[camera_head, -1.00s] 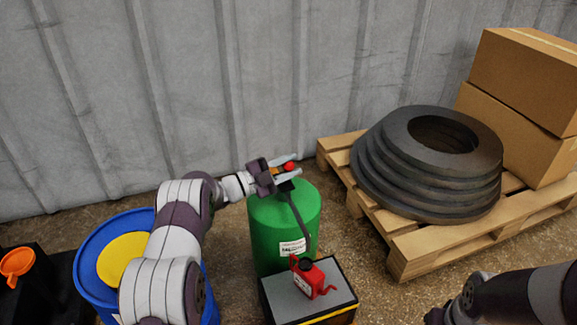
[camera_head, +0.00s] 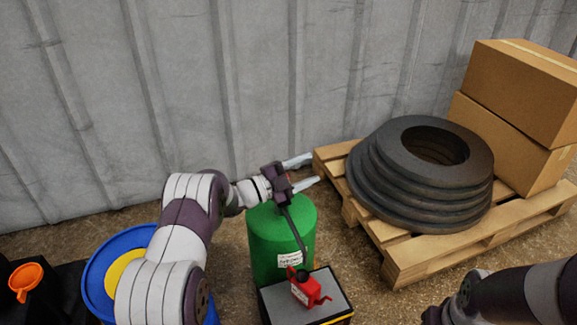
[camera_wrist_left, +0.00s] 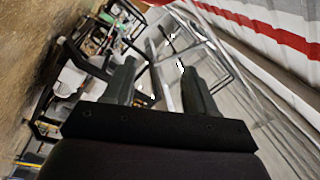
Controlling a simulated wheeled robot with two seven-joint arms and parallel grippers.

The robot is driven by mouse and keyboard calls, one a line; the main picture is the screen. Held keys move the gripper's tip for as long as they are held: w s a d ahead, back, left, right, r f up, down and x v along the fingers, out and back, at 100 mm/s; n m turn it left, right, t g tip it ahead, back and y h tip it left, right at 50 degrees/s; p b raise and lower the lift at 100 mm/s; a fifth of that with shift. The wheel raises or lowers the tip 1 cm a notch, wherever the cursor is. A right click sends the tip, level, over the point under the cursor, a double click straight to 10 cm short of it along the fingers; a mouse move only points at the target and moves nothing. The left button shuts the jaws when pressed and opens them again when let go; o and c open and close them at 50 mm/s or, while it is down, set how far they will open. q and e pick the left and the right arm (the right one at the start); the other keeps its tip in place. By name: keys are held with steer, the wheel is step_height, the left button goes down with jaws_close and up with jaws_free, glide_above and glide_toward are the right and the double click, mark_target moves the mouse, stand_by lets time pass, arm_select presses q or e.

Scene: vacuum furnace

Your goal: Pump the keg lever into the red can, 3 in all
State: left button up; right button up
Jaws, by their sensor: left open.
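The green keg (camera_head: 282,240) stands upright on the floor in the middle of the head view. A dark spout (camera_head: 295,228) slopes from its top down toward the red can (camera_head: 306,291). The can sits on a dark box with a grey top (camera_head: 335,288). My left gripper (camera_head: 306,172) is over the keg's top, its pale fingers spread apart with nothing seen between them there. The lever's red knob is hidden in the head view. In the left wrist view a thin grey rod (camera_wrist_left: 160,75) shows between the fingers; whether they touch it is unclear.
A blue drum with a yellow top (camera_head: 122,272) stands left, partly behind my left arm. An orange funnel (camera_head: 25,280) is at far left. A pallet (camera_head: 410,262) with stacked dark rings (camera_head: 385,185) and cartons (camera_head: 525,90) stands right. My right arm (camera_head: 515,295) is at lower right.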

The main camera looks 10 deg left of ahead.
arm_select(q)
steer(key=s+d+r+p, duration=0.1)
steer(key=d+r+p, duration=0.1)
steer(key=d, duration=0.3)
steer(key=shift+s+d+r, duration=0.25)
steer(key=shift+d+r, duration=0.15)
steer(key=shift+r, duration=0.35)
arm_select(e)
step_height(320, 180, up, 3)
steer(key=shift+r, duration=0.1)
